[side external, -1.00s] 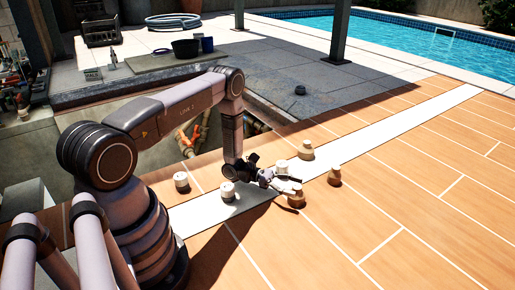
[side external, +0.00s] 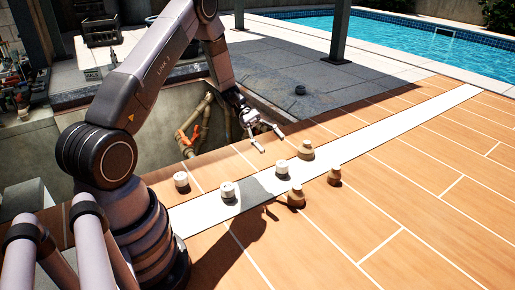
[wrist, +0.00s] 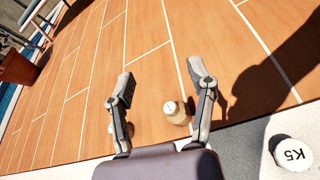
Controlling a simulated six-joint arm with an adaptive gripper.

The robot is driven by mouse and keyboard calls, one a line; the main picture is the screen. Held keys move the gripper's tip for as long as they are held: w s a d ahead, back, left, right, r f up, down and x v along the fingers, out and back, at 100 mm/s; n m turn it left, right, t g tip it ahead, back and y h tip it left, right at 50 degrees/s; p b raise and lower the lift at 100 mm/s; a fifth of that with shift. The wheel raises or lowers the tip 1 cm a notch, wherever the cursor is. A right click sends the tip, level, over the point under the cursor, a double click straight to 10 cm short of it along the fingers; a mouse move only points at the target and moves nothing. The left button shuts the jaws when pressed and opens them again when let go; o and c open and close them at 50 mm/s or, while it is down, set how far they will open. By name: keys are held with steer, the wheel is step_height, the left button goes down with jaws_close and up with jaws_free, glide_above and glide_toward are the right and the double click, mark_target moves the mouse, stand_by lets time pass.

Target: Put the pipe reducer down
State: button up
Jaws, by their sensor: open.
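Three tan stepped pipe reducers stand around the white strip: one at its far edge (side external: 306,151), one on the tiles to the right (side external: 334,176), and one at its near edge (side external: 296,197). I cannot tell for sure which one the task names. My gripper (side external: 272,143) is open and empty, raised above the floor, apart from all of them. In the wrist view a tan reducer (wrist: 177,112) shows beyond and between the open fingers, near the right one. Another tan piece is mostly hidden behind the left finger.
White round caps stand at the left (side external: 181,180), on the strip (side external: 227,191) and near its middle (side external: 282,169); one marked K5 (wrist: 292,153) shows in the wrist view. An open pit with pipes (side external: 195,125) lies behind. Tiles at the right are clear.

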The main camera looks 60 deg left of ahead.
steer(key=s+d+r+m+g+y, duration=0.1)
steer(key=s+d+r+m+y, duration=0.2)
steer(key=s+r+m+y, duration=0.35)
steer(key=s+d+r+m+y, duration=0.4)
steer(key=s+r, duration=0.3)
steer(key=r, duration=0.5)
steer(key=s+a+r+m+t+y, duration=0.2)
steer(key=s+m+t, duration=0.3)
steer(key=s, duration=0.3)
steer(key=shift+s+r+y, duration=0.4)
steer(key=shift+r+y, duration=0.45)
steer(key=shift+r, duration=0.05)
steer(key=shift+o, duration=0.6)
